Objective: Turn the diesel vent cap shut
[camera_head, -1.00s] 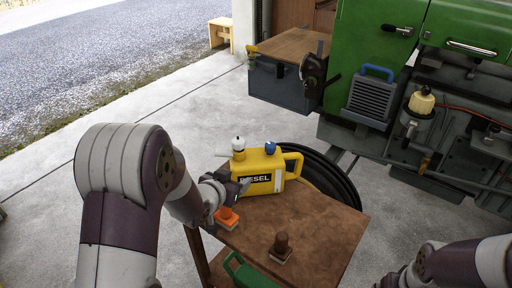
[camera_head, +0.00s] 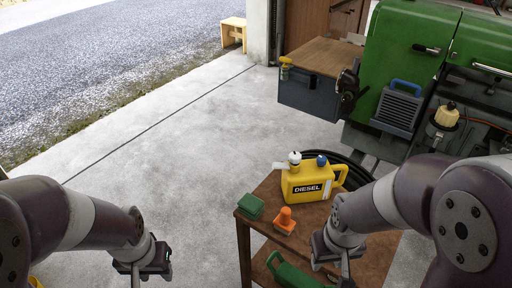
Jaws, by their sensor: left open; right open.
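The yellow diesel can (camera_head: 318,181) stands upright on the brown wooden table (camera_head: 270,197), its DIESEL label facing me. A white cap with a pale spout (camera_head: 294,158) is on its top left, and a blue cap (camera_head: 321,159) is on its top right. I cannot tell whether the blue cap is tight. My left gripper (camera_head: 138,278) is open and empty, low at the left over the floor, well away from the can. My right gripper (camera_head: 338,272) is open over the front of the table, nearer to me than the can and apart from it.
An orange piece (camera_head: 285,219) and a green block (camera_head: 251,207) sit on the table's left part. A green object (camera_head: 290,272) is below the tabletop. The green tractor (camera_head: 405,50) and a grey toolbox (camera_head: 308,95) stand behind.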

